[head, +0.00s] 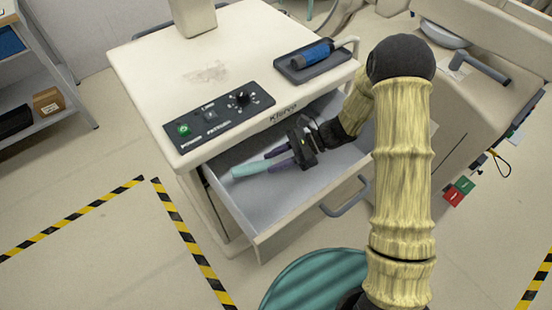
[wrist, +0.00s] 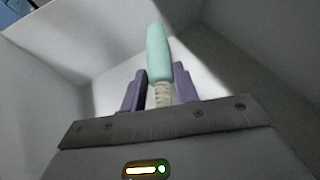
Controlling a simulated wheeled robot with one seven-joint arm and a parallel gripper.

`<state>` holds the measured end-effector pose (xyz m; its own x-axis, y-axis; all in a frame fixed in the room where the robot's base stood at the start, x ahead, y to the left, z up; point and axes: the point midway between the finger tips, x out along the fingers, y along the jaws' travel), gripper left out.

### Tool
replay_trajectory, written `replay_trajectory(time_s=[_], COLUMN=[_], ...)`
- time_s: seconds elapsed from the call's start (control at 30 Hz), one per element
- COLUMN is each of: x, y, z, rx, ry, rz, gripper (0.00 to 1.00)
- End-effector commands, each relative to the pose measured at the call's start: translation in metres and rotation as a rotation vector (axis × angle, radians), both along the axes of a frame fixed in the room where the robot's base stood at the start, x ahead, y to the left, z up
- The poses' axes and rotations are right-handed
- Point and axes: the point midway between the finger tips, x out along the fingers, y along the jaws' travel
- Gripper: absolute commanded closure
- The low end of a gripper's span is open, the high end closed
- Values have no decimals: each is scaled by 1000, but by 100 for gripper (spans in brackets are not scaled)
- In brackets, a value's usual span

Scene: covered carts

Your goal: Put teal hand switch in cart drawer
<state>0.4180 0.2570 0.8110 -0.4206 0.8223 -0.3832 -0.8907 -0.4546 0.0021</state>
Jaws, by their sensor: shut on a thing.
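The teal hand switch (head: 250,168) is held in my gripper (head: 284,156), over and within the open cart drawer (head: 273,221). In the wrist view the teal hand switch (wrist: 157,55) points away from me, with its pale ribbed neck between the purple fingers of my gripper (wrist: 159,82). The fingers are shut on it. The grey drawer walls (wrist: 100,37) surround it in the wrist view. I cannot tell whether the switch touches the drawer floor.
The drawer handle (head: 346,200) sticks out in front. A shelf (head: 48,85) stands at the far left. A second covered cart (head: 475,90) stands at the right.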

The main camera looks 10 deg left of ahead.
Motion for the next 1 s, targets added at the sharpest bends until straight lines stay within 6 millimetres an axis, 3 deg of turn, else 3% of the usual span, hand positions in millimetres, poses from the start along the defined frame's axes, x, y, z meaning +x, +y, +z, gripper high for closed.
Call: replay_trajectory(time_s=[0.87, 0.9, 1.0], x=[0, 0, 0], y=[0, 0, 0], z=[-14, -14, -14], rx=[1, 1, 1], ry=[-2, -2, -2], rz=[0, 0, 0], gripper=[94, 62, 48])
